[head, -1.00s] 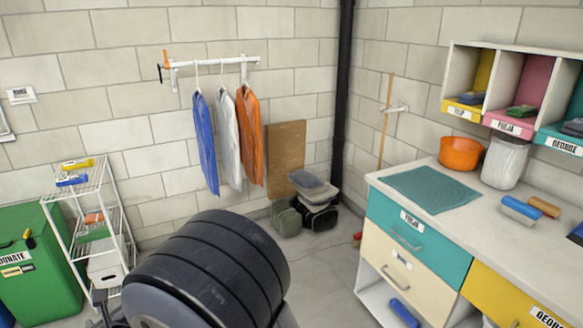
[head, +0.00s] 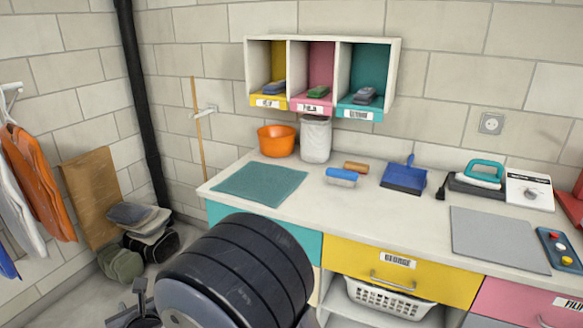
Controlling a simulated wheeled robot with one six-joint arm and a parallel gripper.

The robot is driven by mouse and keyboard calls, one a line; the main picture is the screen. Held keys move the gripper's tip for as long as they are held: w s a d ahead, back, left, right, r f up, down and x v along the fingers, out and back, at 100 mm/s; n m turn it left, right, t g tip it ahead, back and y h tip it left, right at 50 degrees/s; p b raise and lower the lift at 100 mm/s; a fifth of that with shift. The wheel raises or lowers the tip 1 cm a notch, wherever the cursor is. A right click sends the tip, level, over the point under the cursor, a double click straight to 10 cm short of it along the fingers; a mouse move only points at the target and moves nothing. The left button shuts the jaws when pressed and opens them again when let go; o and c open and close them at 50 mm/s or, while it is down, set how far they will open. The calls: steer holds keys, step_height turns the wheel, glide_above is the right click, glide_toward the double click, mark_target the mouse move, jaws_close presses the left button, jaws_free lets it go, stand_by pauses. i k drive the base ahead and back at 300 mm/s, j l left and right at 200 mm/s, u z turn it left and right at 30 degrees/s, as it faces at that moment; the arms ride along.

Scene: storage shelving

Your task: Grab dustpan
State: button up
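A blue dustpan (head: 404,177) lies on the white countertop in the head view, right of centre, with its handle pointing up toward the wall. Nothing touches it or covers it. My arm's large dark link fills the lower middle. A small dark part of what looks like my gripper (head: 140,305) shows at the bottom left, beside that link and well away from the dustpan. Its fingers are mostly hidden, so its opening cannot be made out.
On the counter (head: 330,203) are a teal cloth (head: 260,184), an orange bowl (head: 276,141), a white bin (head: 316,140), a blue roller (head: 342,177), an iron (head: 484,174) and a grey mat (head: 498,240). Cubbies (head: 320,80) hang above.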

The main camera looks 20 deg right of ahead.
mark_target(407, 180)
steer(key=z, duration=1.85)
steer(key=i+j+z, duration=0.15)
steer(key=i, duration=0.3)
steer(key=i+j+z, duration=0.2)
steer(key=i, duration=0.2)
steer(key=i+j+z, duration=0.15)
steer(key=i+j, duration=0.2)
